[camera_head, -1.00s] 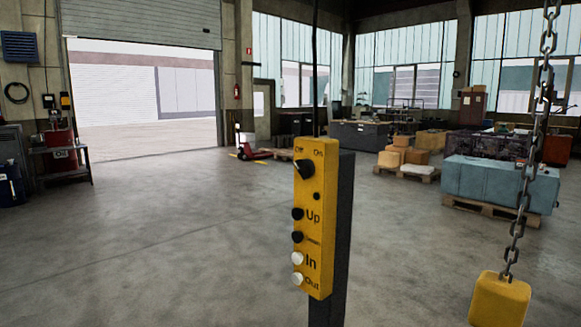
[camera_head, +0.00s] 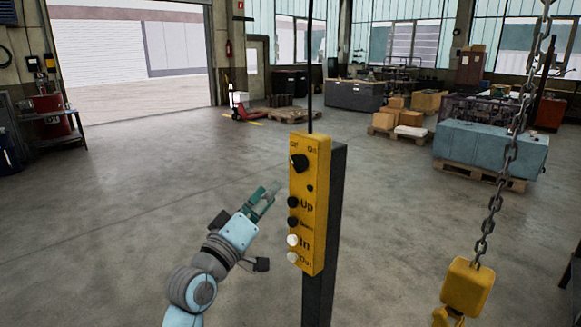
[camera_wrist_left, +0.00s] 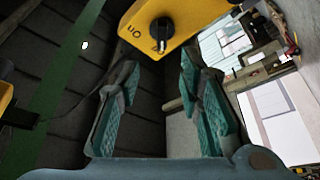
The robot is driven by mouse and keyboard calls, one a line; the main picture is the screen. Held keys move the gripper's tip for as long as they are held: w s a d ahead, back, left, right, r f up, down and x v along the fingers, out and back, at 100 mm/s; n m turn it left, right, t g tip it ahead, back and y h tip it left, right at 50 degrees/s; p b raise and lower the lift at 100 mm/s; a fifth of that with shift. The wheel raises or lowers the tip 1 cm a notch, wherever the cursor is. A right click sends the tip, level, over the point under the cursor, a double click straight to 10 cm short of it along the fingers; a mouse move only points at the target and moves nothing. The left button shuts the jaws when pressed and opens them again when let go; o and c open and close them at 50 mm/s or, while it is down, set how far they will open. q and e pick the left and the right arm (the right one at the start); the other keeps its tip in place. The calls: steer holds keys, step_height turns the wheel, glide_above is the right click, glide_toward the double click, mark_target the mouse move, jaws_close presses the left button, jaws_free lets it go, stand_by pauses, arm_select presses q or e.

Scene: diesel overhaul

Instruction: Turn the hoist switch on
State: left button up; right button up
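The yellow hoist control box (camera_head: 311,203) hangs upright in the middle of the head view, with a dark post behind it. Its black rotary switch (camera_head: 299,163) is at the top, between the Off and On labels, and its pointer leans toward Off. My left gripper (camera_head: 268,194) is just left of the box, below the switch and apart from it. In the left wrist view, the switch (camera_wrist_left: 161,32) shows beyond the open green fingers (camera_wrist_left: 160,95), with nothing between them. My right gripper is not in view.
Buttons marked Up, In and Out (camera_head: 292,240) run down the box below the switch. A chain (camera_head: 497,190) with a yellow hook block (camera_head: 467,287) hangs to the right. A blue engine part (camera_head: 490,153) sits on a pallet behind.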

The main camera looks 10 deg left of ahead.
mark_target(293, 163)
arm_select(q)
steer(key=x, duration=1.1)
steer(key=shift+f, duration=0.2)
steer(key=shift+a, duration=0.1)
jaws_close()
